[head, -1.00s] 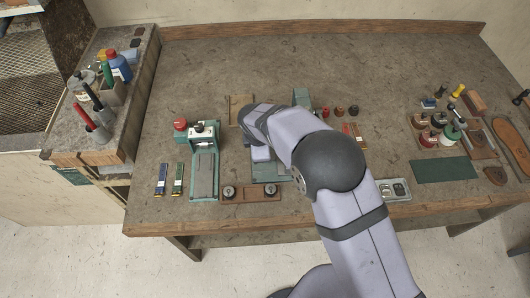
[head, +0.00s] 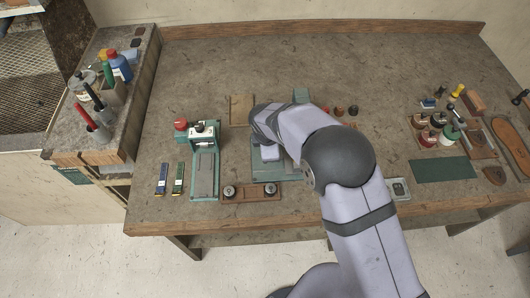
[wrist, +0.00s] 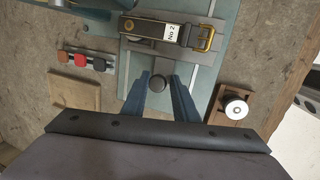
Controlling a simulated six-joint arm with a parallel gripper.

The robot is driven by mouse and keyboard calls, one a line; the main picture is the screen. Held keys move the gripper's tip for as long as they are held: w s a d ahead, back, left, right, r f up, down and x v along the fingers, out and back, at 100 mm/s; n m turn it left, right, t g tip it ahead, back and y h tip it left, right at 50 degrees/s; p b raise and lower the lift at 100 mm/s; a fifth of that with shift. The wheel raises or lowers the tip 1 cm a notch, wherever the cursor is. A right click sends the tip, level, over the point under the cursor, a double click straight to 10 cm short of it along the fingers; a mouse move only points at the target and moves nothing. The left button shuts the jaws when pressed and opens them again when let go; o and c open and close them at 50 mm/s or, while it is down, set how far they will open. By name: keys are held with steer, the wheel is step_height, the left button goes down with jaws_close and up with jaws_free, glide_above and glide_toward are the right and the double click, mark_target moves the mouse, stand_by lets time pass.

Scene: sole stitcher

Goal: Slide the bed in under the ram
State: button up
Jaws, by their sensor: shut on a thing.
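The knob is at the near edge of the grey-green bed (wrist: 192,60). A dark strap (wrist: 145,31) with a "No 2" label and a brass buckle lies across the bed. Teal machine parts (wrist: 118,6) show at the top edge, but I cannot make out the ram clearly. In the head view my arm hides the gripper, the knob and most of the machine; part of its grey-green base (head: 268,171) shows.
Another teal machine (head: 205,165) stands at the left. A wooden holder with two rollers (head: 251,192) is in front, and a wooden tray (head: 241,110) and several small caps (head: 340,111) are behind. Wide bench space (head: 290,60) is clear at the back.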

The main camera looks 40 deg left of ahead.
mark_target(283, 155)
steer(key=shift+w+d+f+p, duration=0.15)
steer(key=shift+w+d+f, duration=0.2)
steer(key=shift+w+d, duration=0.25)
steer(key=shift+w+d+f+p, duration=0.15)
steer(key=shift+w+d+f, duration=0.25)
steer(key=shift+d, duration=0.3)
steer(key=shift+r, duration=0.1)
steer(key=o, duration=0.6)
steer(key=shift+w, duration=0.1)
steer(key=shift+w+a+r+p, duration=0.1)
steer(key=shift+a+r+p, duration=0.15)
steer(key=shift+r+p, duration=0.35)
steer(key=shift+w+a+r+p, duration=0.1)
steer(key=shift+a+r+p, duration=0.1)
steer(key=shift+r+p, duration=1.85)
steer(key=shift+r, duration=0.65)
steer(key=shift+a, duration=0.1)
